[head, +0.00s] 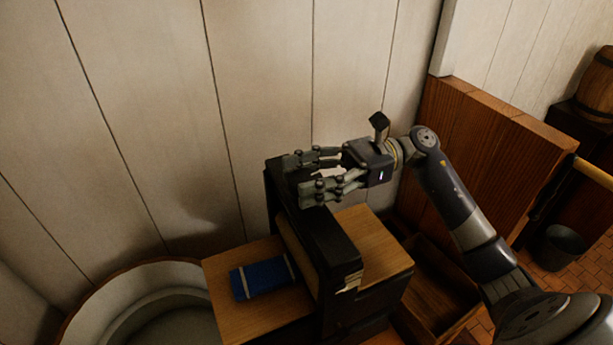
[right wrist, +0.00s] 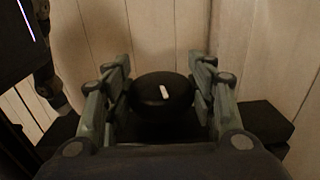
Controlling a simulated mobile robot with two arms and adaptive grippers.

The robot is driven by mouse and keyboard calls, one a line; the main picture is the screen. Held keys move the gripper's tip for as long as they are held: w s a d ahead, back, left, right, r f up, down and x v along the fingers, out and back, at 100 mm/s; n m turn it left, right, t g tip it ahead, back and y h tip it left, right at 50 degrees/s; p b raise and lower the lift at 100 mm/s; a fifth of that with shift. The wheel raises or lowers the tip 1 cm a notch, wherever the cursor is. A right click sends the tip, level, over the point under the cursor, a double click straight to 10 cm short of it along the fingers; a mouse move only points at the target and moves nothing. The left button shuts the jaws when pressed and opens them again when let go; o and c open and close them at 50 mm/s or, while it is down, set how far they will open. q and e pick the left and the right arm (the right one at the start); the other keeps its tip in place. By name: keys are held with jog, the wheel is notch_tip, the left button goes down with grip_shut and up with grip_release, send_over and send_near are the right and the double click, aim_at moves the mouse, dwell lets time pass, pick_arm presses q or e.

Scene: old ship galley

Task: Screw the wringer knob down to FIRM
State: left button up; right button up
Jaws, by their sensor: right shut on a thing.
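The wringer (head: 332,240) is a tall black frame with a pale roller, standing against the plank wall. Its knob (right wrist: 160,92) is round and black with a white mark on top, seen in the right wrist view between my fingers. My right gripper (head: 300,178) reaches in from the right over the top of the wringer. It is shut on the knob, with one finger on each side. In the head view the fingers mostly hide the knob. No FIRM marking can be read. My left gripper is not in view.
A blue folded cloth (head: 262,278) with light bands lies on the wooden board left of the wringer. A round pale tub (head: 128,290) stands at lower left. A wooden partition (head: 490,150) rises behind my right arm. An open wooden box (head: 432,290) is below right.

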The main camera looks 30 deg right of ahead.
jog(key=shift+f+m+t+b, duration=0.3)
jog(key=shift+m+t+b, duration=0.1)
jog(key=shift+t+b, duration=0.35)
jog(key=shift+r+m+t+b, duration=0.2)
jog(key=shift+m+t+b, duration=0.1)
jog(key=shift+t+b, duration=0.05)
jog(key=shift+r, duration=0.1)
jog(key=o, duration=1)
jog(key=shift+o, duration=0.2)
